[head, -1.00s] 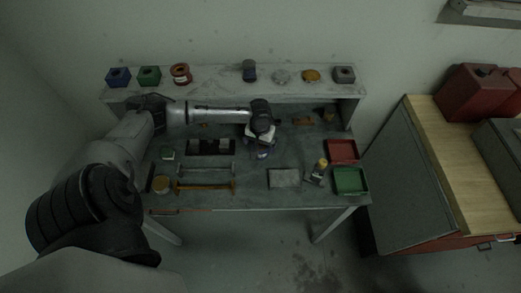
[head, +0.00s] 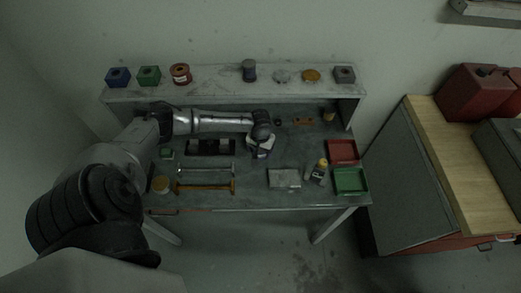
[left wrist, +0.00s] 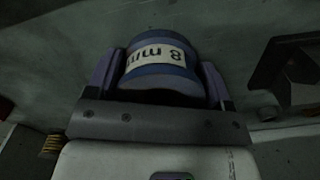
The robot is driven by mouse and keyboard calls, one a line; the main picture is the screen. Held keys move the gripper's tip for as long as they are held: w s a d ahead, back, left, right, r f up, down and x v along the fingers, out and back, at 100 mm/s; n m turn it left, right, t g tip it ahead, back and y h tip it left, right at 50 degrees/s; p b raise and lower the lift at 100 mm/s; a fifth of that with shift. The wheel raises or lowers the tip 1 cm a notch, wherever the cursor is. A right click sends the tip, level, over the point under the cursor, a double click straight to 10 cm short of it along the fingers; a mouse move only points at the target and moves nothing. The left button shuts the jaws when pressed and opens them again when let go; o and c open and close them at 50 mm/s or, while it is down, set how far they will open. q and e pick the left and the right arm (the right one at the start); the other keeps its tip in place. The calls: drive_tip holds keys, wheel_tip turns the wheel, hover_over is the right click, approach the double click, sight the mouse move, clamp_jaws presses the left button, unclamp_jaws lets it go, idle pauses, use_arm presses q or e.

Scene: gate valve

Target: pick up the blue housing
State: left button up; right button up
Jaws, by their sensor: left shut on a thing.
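My left gripper (head: 262,153) is over the middle of the workbench (head: 220,200). In the left wrist view the gripper (left wrist: 160,75) is shut on a round blue piece (left wrist: 155,80) with a cream label reading "8 mm", upside down. The fingers press on its two sides. I cannot tell whether it touches the bench. A blue block (head: 118,76) with a dark hole in its top stands at the left end of the back shelf, away from the gripper. I cannot tell which of these is the housing. My right gripper is not in view.
The shelf (head: 215,92) also bears a green block (head: 149,76), a red spool (head: 181,74) and a grey block (head: 344,75). On the bench are a dark rack (head: 210,147), a grey plate (head: 284,178), a bottle (head: 319,168), a red tray (head: 342,151) and a green tray (head: 351,181).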

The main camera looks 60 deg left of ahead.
use_arm(q)
drive_tip(key=c, duration=1)
drive_tip(key=shift+r, duration=0.1)
drive_tip(key=shift+c, duration=0.4)
drive_tip(key=shift+r, duration=0.15)
